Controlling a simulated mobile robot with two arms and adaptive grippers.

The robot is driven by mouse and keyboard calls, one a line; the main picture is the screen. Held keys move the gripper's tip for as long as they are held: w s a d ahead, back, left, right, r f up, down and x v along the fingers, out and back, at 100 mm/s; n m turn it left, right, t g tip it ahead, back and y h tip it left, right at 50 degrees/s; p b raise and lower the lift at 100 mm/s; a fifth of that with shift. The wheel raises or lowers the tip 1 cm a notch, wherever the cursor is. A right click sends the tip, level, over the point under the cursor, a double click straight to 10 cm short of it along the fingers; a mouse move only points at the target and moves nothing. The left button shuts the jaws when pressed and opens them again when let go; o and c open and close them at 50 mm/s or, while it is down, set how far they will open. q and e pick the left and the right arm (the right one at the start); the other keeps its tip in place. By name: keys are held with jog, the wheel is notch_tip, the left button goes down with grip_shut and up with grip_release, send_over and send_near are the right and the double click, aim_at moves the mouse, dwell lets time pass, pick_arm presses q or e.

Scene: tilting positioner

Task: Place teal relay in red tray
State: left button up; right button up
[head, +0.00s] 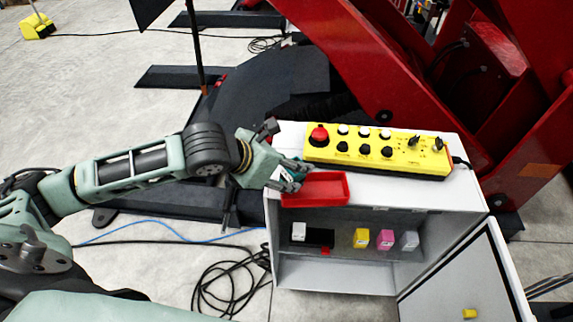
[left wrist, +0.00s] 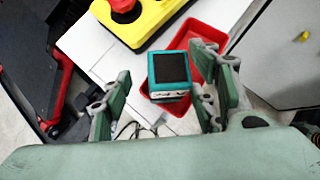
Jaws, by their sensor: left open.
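The teal relay (left wrist: 170,70), a small block with a dark top face, shows between the fingers of my left gripper (left wrist: 158,98) in the left wrist view. The fingers are open, with a visible gap on the relay's left side. The relay overlaps the red tray (left wrist: 210,34) in that view; I cannot tell whether it rests on the tray floor. In the head view my left gripper (head: 292,178) is at the left end of the red tray (head: 318,199), and it largely hides the relay there. My right gripper is not in view.
The tray sits on a white cabinet (head: 455,190). A yellow control box (head: 375,152) with a red button (head: 319,134) stands behind it. The shelf below holds white, yellow (head: 361,238) and pink (head: 385,240) blocks. The cabinet door (head: 465,285) hangs open at right.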

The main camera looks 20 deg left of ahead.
pick_arm(q)
jog(key=shift+r, duration=0.1)
jog(key=shift+s+a+r, duration=0.1)
jog(key=shift+r, duration=0.1)
jog(key=p+v, duration=0.3)
jog(key=v, duration=0.8)
jog(key=shift+s+r, duration=0.25)
